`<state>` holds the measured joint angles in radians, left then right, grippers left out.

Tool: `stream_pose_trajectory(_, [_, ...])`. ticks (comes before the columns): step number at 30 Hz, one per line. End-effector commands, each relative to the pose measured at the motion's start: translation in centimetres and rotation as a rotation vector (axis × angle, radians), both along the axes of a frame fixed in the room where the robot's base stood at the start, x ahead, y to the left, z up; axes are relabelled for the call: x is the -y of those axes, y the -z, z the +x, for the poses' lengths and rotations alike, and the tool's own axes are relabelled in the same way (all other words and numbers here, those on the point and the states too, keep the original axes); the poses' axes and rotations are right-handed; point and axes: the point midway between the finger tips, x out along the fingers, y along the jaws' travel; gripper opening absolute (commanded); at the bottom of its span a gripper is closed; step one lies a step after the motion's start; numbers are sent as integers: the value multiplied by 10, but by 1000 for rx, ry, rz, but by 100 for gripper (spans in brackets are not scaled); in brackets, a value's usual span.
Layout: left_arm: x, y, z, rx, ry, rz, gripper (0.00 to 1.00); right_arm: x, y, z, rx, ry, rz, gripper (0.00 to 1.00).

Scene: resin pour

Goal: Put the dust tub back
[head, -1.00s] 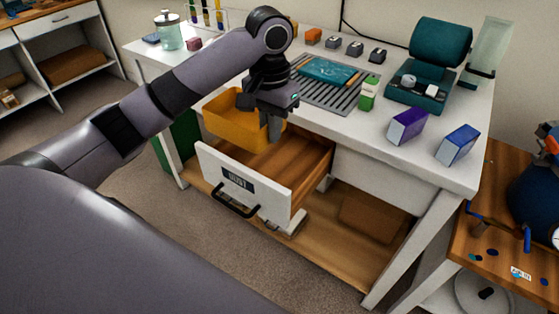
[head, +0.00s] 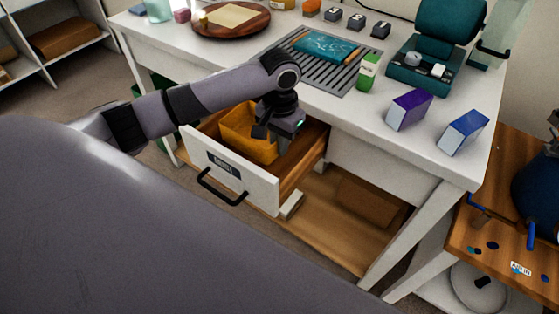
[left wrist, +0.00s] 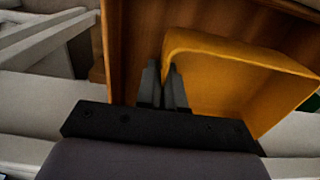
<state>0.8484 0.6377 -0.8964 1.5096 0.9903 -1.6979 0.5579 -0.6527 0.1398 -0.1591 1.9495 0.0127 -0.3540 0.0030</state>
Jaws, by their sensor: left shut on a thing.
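The dust tub is an orange-yellow open bin (head: 240,128). It sits down inside the open wooden drawer (head: 228,180), whose white front has a dark label and a black handle. My left gripper (head: 268,142) is at the tub's right side in the head view and is shut on its wall. The left wrist view shows the two fingers (left wrist: 165,85) closed together over the edge of the tub (left wrist: 235,75), with the drawer's wooden interior around it. Whether the tub touches the drawer floor is hidden. My right gripper is in neither view.
The white workbench (head: 340,125) stands above the drawer. It bears a slotted grey mat with a teal slab, a round wooden board (head: 232,20), a green bottle (head: 368,72), purple and blue boxes, and a teal device. A lower wooden shelf (head: 330,215) lies beneath.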

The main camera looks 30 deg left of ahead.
Motion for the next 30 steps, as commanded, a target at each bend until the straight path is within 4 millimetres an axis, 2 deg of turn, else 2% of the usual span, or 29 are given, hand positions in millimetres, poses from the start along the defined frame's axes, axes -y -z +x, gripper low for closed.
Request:
stream_pose_trajectory(1, [0, 9, -1, -1, 0, 1, 0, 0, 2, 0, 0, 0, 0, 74])
stream_pose_trajectory(3, [0, 16, 0, 0, -1, 1, 0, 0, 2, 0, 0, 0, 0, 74])
stream_pose_trajectory(8, [0, 26, 0, 0, 0, 1, 0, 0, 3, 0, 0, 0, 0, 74])
stream_pose_trajectory(15, [0, 60, -1, -2, 0, 0, 0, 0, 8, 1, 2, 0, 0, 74])
stream_pose_trajectory(27, [0, 65, 0, 1, 0, 0, 0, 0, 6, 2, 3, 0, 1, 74])
stream_pose_trajectory(28, [0, 65, 0, 1, 0, 1, 17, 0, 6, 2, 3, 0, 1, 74])
stream_pose_trajectory(30, [0, 65, 0, 1, 0, 1, 33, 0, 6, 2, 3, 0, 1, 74])
